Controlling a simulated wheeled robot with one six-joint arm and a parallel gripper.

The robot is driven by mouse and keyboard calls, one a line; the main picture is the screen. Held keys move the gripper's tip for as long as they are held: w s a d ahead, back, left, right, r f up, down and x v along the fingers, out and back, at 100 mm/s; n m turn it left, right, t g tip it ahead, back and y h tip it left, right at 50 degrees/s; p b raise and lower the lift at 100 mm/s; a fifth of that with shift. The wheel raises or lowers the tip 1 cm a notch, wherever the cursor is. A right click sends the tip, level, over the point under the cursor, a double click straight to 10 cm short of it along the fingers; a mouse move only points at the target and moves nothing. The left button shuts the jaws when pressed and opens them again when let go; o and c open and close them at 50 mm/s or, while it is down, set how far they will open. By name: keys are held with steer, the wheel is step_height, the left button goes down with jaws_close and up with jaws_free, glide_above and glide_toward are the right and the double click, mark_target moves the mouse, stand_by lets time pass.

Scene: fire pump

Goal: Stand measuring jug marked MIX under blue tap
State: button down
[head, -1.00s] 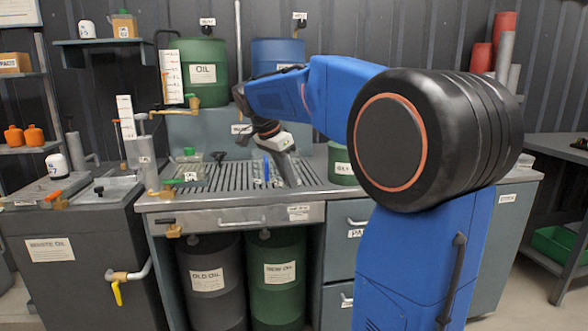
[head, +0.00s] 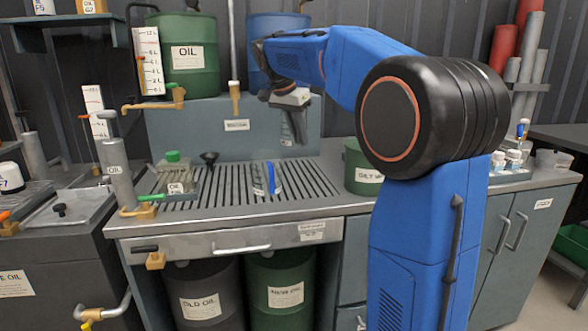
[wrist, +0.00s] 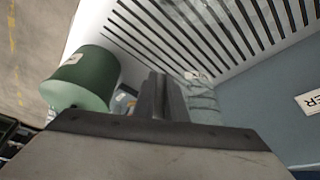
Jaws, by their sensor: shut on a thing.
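My gripper (head: 291,140) points down in front of the grey backsplash, above the back of the slatted drain top. In the wrist view its fingers (wrist: 160,95) are closed together on a clear, see-through vessel (wrist: 205,102), which seems to be the measuring jug. The jug hardly shows in the head view, and I cannot read MIX on it. The blue drum (head: 265,35) stands behind my arm, which hides much of it; I cannot make out a blue tap. A brass-coloured outlet (head: 234,97) hangs from a vertical pipe left of my gripper, above a small sign (head: 237,125).
The green oil drum (head: 188,80) is at the back left.

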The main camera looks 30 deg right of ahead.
steer(key=shift+w+f, duration=0.1)
steer(key=shift+f, duration=4.7)
steer(key=shift+f, duration=0.1)
steer(key=c, duration=1.8)
jaws_free()
steer(key=v, duration=1.2)
